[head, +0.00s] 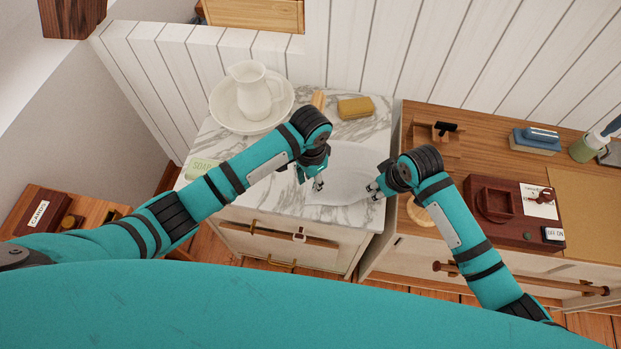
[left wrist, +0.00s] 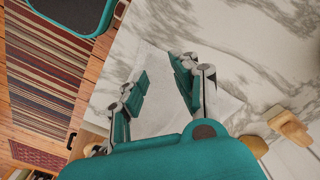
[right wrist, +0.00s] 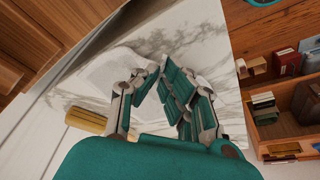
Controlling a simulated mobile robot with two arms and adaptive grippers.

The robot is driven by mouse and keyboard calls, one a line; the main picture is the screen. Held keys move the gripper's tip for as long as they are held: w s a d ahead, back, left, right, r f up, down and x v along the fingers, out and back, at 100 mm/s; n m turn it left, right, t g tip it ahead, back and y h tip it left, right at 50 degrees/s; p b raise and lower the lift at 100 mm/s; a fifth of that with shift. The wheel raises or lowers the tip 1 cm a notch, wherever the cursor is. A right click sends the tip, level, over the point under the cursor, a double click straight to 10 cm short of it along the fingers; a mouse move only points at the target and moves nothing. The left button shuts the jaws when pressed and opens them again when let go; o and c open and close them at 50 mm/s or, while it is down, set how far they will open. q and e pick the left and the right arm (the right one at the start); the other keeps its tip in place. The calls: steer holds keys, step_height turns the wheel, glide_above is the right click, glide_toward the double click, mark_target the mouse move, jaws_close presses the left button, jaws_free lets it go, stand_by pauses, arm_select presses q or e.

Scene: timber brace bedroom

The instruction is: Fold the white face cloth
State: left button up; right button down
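The white face cloth (head: 345,180) lies on the marble top between my two grippers. It is pale against the marble and its outline is faint. My left gripper (head: 318,183) is over the cloth's left side. In the left wrist view its fingers (left wrist: 157,68) stand apart, with cloth (left wrist: 152,118) showing between them. My right gripper (head: 374,189) is at the cloth's right edge, near the marble's right side. In the right wrist view its fingertips (right wrist: 158,67) are close together beside the cloth (right wrist: 108,72). Whether they pinch any cloth is hidden.
A white pitcher (head: 254,92) in a basin (head: 223,112), a yellow sponge-like block (head: 356,107) and a green soap bar (head: 202,169) stand around the marble top (head: 310,141). A wooden desk (head: 470,150) with boxes adjoins it on the right.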

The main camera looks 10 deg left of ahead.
mark_target(311, 194)
arm_select(q)
steer(key=o, duration=0.5)
step_height(311, 194, up, 5)
steer(key=shift+f, duration=5)
steer(key=shift+f, duration=0.1)
